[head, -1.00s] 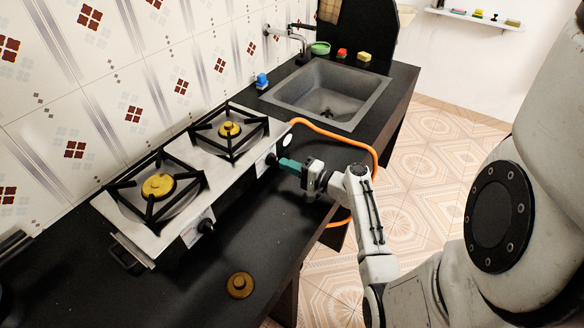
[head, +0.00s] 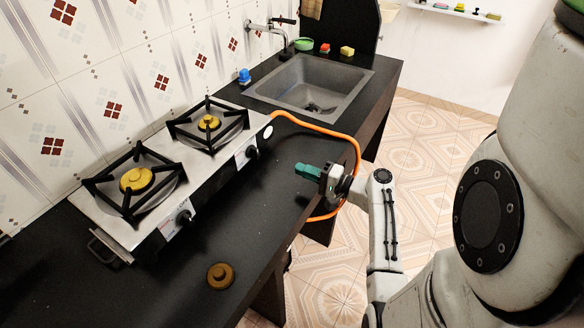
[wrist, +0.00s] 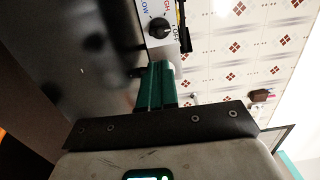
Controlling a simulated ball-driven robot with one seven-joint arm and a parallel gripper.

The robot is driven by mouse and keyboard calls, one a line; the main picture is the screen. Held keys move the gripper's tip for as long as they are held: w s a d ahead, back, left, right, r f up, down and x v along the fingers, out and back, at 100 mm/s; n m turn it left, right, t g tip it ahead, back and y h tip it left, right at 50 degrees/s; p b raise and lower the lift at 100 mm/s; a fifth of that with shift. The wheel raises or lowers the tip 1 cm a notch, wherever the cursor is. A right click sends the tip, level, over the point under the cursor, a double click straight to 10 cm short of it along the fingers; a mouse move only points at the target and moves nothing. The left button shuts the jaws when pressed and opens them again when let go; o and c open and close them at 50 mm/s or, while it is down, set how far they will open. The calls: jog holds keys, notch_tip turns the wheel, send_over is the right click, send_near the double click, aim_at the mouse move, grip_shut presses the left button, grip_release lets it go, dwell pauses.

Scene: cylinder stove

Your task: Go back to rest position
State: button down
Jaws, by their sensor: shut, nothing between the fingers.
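My gripper (head: 308,173) has green fingers and is shut and empty. It is in the air over the counter's front edge, to the right of the stove and apart from it. The two-burner stove (head: 157,222) has a black knob (head: 185,217) at its near end and another knob (head: 251,152) at its far end. In the wrist view the shut green fingers (wrist: 155,85) point toward a black stove knob (wrist: 159,28) with printed letters beside it. A gap shows between the fingertips and that knob.
An orange hose (head: 330,130) curves around behind my gripper. A brass burner piece (head: 220,275) lies on the black counter (head: 130,295). A sink (head: 345,80) is set in the far counter, with a blue-topped item (head: 244,76) beside it. Tiled floor (head: 425,155) is open to the right.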

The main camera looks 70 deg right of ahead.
jog(key=shift+s+a, duration=0.15)
jog(key=shift+s, duration=0.7)
